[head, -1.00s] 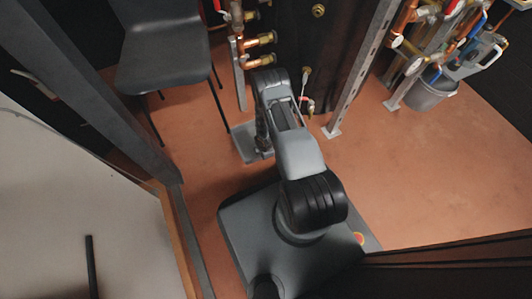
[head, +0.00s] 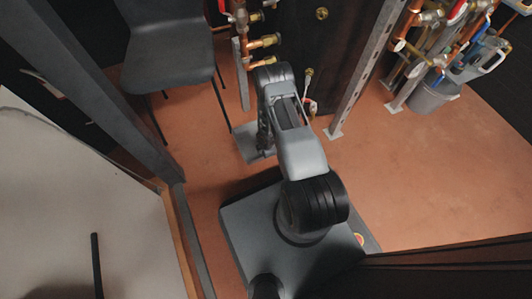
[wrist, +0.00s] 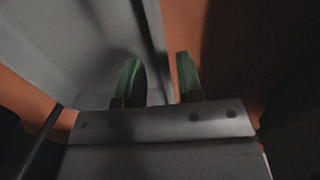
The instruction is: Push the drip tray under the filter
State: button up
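The drip tray, as far as I can tell, is the flat grey piece (head: 244,143) on the floor beside my arm's far end, below the copper pipes in the head view. My arm covers part of it. In the wrist view a large grey surface (wrist: 60,55), probably the tray, fills the upper left. My gripper (wrist: 158,78) shows two green-padded fingers standing apart, with the edge of the grey surface running between or just beyond them. I cannot tell whether they touch it. The gripper is hidden in the head view. I cannot make out the filter with certainty.
Brass and copper valves (head: 262,42) stick out above the tray. A dark chair (head: 168,50) stands to the left, its legs close to the tray. A slotted metal post (head: 352,85) and a grey bucket (head: 433,97) stand to the right. The floor (head: 420,175) at right is clear.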

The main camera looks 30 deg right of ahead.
notch_tip(320, 180, up, 11)
jog(key=p, duration=0.5)
jog(key=shift+s, duration=0.4)
jog(key=shift+f, duration=0.1)
jog(key=w+r+m+t+h+p, duration=0.15)
jog(key=r+m+p, duration=0.5)
jog(key=r, duration=1.65)
jog(key=w+r+m+p, duration=0.2)
jog(key=r+p, duration=0.9)
jog(key=r, duration=1.2)
jog(key=s+a+r+m+p, duration=0.2)
jog(key=s+r+p, duration=0.3)
jog(key=r, duration=0.7)
jog(key=s+a+r+m+y+p, duration=0.1)
jog(key=s+a+r+m+p, duration=0.2)
jog(key=r+p, duration=0.4)
jog(key=s+a+r+m+t+p, duration=0.1)
jog(key=s+r+m+p, duration=0.3)
jog(key=r, duration=1.2)
jog(key=s+a+p, duration=0.1)
jog(key=s+p, duration=0.1)
jog(key=s, duration=0.2)
jog(key=shift+a+r, duration=0.4)
jog(key=shift+o, duration=0.3)
jog(key=shift+y, duration=0.25)
